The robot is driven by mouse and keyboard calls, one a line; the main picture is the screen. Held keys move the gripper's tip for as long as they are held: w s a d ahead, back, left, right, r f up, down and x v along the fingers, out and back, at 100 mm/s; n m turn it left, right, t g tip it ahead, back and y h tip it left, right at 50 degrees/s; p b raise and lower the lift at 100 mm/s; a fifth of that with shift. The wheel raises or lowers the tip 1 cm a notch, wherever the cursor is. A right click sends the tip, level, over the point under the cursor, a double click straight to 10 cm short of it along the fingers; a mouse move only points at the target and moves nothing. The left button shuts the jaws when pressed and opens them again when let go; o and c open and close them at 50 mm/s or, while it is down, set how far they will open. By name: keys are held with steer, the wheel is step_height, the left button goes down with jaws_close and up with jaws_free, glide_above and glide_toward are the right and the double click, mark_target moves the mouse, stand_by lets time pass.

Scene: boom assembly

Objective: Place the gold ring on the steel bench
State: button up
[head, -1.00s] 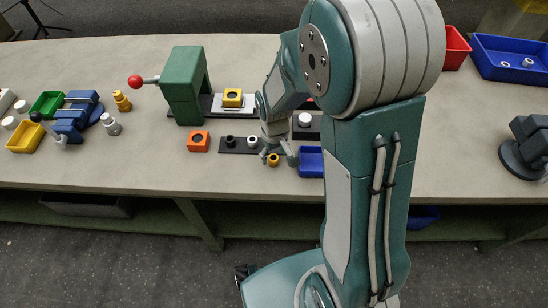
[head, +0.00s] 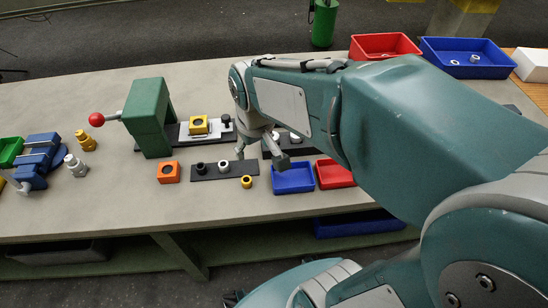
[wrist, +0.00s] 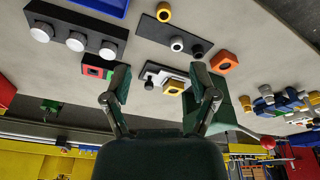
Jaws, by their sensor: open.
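The gold ring (head: 246,182) lies at the front right edge of a small black plate (head: 215,172) on the grey bench (head: 100,205). I cannot tell whether it touches the plate. In the wrist view the ring (wrist: 164,12) shows near the top, by the plate's end. My gripper (head: 260,150) hangs behind and above the ring, clear of it. In the wrist view my gripper (wrist: 161,82) has its two fingers wide apart, with nothing held between them.
A blue tray (head: 293,179) and a red tray (head: 334,175) stand right of the ring. An orange block (head: 168,172) sits to the left, and a green press (head: 148,115) behind it. The bench's front left is clear.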

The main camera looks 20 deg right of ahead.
steer(key=s+d+r+m+t, duration=0.1)
steer(key=s+r+t, duration=0.2)
steer(key=s+r, duration=0.3)
steer(key=s, duration=0.3)
steer(key=shift+s+m, duration=0.4)
steer(key=shift+c, duration=0.2)
